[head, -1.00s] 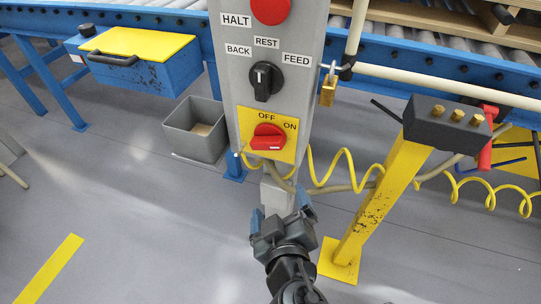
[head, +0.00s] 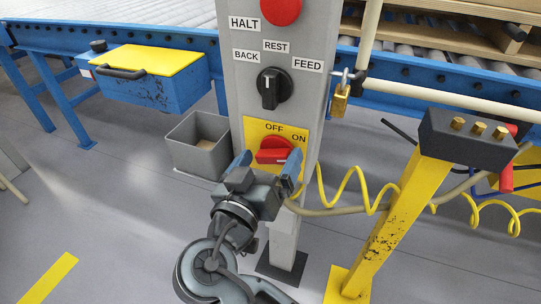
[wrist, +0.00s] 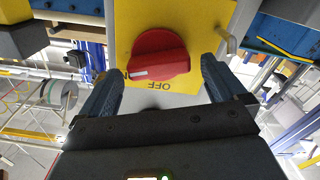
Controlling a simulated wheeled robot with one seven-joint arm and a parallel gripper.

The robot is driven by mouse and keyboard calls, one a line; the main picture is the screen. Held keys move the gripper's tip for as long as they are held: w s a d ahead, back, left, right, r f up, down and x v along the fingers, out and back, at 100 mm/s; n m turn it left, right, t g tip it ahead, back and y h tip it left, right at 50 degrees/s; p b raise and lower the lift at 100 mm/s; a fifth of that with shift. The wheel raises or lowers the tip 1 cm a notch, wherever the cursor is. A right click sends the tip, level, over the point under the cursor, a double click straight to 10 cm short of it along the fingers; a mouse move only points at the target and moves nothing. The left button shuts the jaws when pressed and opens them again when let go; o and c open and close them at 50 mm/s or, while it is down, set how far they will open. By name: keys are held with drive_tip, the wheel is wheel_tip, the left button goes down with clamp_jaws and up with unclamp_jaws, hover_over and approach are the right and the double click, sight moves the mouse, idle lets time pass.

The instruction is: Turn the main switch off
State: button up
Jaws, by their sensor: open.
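The main switch is a red knob (head: 275,150) on a yellow plate (head: 252,128) low on the grey control post, with OFF above it and ON at its upper right. It also shows in the wrist view (wrist: 160,54), where the picture is upside down. A white mark at the knob's left end there lies on the ON side. My gripper (head: 267,163) is open just in front of the knob. In the wrist view its two fingers (wrist: 160,75) stand either side of the knob's lower part, with gaps visible. Whether they reach fully around it I cannot tell.
Above on the post (head: 240,82) are a black selector (head: 273,88) and a red button (head: 280,8). A brass padlock (head: 340,100) hangs to the right. A yellow stand (head: 385,230) and coiled yellow hose (head: 350,185) are right. A grey bin (head: 199,145) stands left.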

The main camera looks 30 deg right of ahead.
drive_tip(key=shift+x, duration=0.85)
drive_tip(key=shift+c, duration=0.4)
drive_tip(key=c, duration=0.9)
